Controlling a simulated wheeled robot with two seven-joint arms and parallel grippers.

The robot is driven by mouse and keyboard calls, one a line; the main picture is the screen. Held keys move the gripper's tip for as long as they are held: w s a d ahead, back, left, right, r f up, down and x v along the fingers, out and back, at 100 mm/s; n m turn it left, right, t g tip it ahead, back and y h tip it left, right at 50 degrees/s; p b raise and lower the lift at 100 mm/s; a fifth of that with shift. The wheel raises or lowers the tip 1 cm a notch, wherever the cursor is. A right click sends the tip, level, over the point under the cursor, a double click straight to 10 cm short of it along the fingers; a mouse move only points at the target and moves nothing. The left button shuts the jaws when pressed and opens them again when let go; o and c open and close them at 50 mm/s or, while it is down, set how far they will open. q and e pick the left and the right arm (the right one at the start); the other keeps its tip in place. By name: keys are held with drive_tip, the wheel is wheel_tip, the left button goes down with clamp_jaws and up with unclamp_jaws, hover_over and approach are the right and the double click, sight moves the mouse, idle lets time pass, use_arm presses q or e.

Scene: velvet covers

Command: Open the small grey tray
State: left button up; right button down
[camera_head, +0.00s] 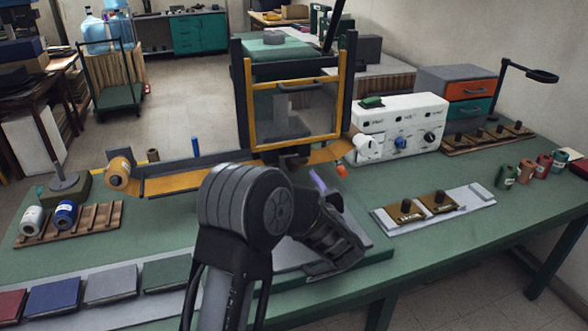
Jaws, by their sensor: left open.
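A flat grey tray-like piece (292,257) lies on the green bench below my left arm. It sits on a dark green base (379,247), and my arm hides much of it. I cannot tell for certain whether it is the small grey tray, or whether it is open or shut. My left gripper (340,246) is open, dark and pointed down to the right over this piece. Its fingertips are hard to make out, and I cannot tell whether they touch it. My right gripper is not in view.
A yellow-framed press (247,100) stands behind my arm, with a white control box (399,120) to its right. A grey drawer unit (457,78) is at the back right. Coloured square covers (110,285) lie front left. The bench's right front is clear.

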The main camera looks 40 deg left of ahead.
sight(294, 168)
use_arm(q)
drive_tip(key=p+x, duration=0.1)
drive_tip(key=x, duration=0.6)
drive_tip(key=shift+a, duration=0.1)
clamp_jaws()
idle(0.4)
idle(0.9)
